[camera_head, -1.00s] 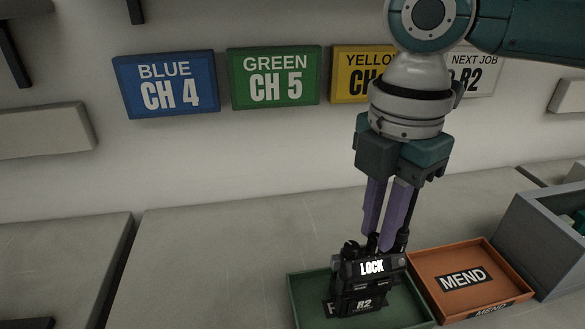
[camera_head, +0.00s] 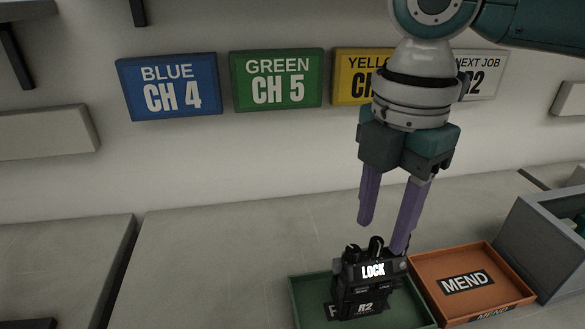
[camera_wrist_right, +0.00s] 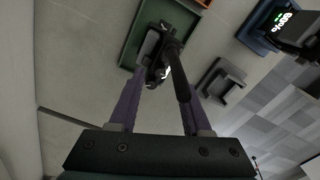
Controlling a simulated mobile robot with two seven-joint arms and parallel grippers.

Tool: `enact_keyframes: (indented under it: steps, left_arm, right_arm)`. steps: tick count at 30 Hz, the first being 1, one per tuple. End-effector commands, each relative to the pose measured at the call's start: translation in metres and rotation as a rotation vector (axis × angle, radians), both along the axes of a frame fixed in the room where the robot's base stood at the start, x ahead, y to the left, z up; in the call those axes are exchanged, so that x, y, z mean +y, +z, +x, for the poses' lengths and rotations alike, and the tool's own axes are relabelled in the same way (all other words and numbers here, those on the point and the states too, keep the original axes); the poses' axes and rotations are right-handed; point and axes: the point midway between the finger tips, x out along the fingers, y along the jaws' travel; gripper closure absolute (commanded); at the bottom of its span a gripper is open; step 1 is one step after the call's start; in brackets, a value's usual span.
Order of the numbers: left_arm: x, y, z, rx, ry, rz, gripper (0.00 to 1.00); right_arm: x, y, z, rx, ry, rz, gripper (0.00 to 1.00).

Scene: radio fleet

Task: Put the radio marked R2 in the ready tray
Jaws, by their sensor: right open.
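The black radio marked R2 (camera_head: 366,290) stands upright in the green tray (camera_head: 299,299), with LOCK lit on its display. The tray's label is mostly hidden behind the radio. My right gripper (camera_head: 382,238) is open, its purple fingers spread just above and around the radio's top knobs. In the right wrist view the radio (camera_wrist_right: 160,68) and its long antenna lie between the open fingers, over the green tray (camera_wrist_right: 130,45). My left gripper is not in view.
An orange MEND tray (camera_head: 430,285) is right of the green tray, and a grey bin (camera_head: 545,240) stands further right. Wall signs include BLUE CH 4 (camera_head: 168,87) and GREEN CH 5 (camera_head: 277,79). The bench left of the green tray is clear.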

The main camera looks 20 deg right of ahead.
Motion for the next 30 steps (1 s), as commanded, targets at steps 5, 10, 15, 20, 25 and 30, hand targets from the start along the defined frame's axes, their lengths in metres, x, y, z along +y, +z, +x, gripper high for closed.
enact_keyframes:
  steps: [5, 10, 15, 20, 25, 30]
  left_arm:
    - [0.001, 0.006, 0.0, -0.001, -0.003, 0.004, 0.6]
    - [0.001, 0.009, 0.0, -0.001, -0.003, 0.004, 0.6]
    - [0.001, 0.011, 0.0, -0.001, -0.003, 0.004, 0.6]
    - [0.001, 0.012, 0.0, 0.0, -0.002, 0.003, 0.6]
    - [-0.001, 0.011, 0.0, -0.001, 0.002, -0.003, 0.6]
    - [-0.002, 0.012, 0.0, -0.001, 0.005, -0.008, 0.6]
  right_arm:
    - [0.0, 0.042, 0.001, -0.007, 0.001, 0.0, 0.52]
    - [0.0, 0.078, 0.001, -0.006, 0.0, 0.001, 0.52]
    - [0.0, 0.102, 0.001, -0.003, 0.0, 0.0, 0.52]
    - [0.009, 0.098, -0.003, -0.005, -0.006, 0.011, 0.52]
    - [0.056, 0.053, -0.02, -0.048, -0.094, 0.099, 0.52]
    - [0.106, 0.015, -0.05, -0.103, -0.378, 0.272, 0.52]
